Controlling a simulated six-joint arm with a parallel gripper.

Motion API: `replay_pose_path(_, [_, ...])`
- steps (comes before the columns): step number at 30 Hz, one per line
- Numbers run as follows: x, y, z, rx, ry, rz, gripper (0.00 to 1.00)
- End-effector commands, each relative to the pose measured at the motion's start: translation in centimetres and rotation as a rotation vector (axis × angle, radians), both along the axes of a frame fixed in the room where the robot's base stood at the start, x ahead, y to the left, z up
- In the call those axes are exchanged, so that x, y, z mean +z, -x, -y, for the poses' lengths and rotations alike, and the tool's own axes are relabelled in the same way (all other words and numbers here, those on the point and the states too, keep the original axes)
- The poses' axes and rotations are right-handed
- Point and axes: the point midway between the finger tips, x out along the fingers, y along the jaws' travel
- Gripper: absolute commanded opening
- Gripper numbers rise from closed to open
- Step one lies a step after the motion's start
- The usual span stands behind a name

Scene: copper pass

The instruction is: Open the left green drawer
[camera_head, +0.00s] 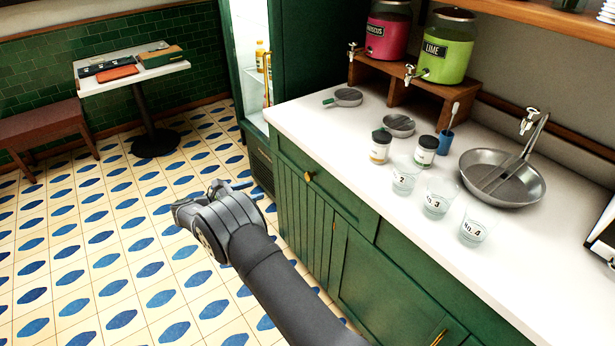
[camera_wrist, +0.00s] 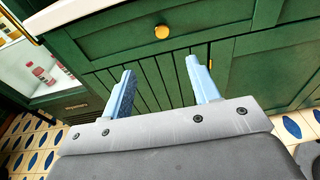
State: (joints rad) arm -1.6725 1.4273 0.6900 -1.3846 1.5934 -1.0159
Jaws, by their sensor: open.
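The left green drawer (camera_head: 324,187) is a flat green front with a round brass knob (camera_head: 308,176), just under the white countertop. It looks shut. In the wrist view the drawer front (camera_wrist: 200,27) crosses the top, with its knob (camera_wrist: 161,31) near the upper middle. My gripper (camera_wrist: 160,88) is open, with its two blue fingers apart and nothing between them. The knob lies beyond the fingertips, roughly centred between them, and is not touched. In the head view my gripper (camera_head: 215,190) is over the tiled floor, left of the cabinet and a little below knob height.
The white countertop (camera_head: 440,259) holds glasses, jars, a steel pan (camera_head: 503,178) and two drink dispensers (camera_head: 445,45). A glass-front fridge (camera_head: 254,55) stands beyond the cabinet's left end. A small table (camera_head: 130,66) and bench (camera_head: 42,132) are farther left. The floor before the drawer is clear.

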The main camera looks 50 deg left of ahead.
Motion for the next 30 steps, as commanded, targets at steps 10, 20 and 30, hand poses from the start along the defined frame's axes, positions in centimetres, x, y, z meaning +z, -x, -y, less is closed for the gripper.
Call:
replay_pose_path(10, [-4.7, -3.1, 0.3, 0.015, -0.002, 0.148, 0.55])
replay_pose_path(20, [-4.6, -8.7, 0.4, 0.012, -0.002, 0.148, 0.55])
replay_pose_path(30, [-4.7, -16.0, 0.5, 0.012, -0.001, 0.148, 0.55])
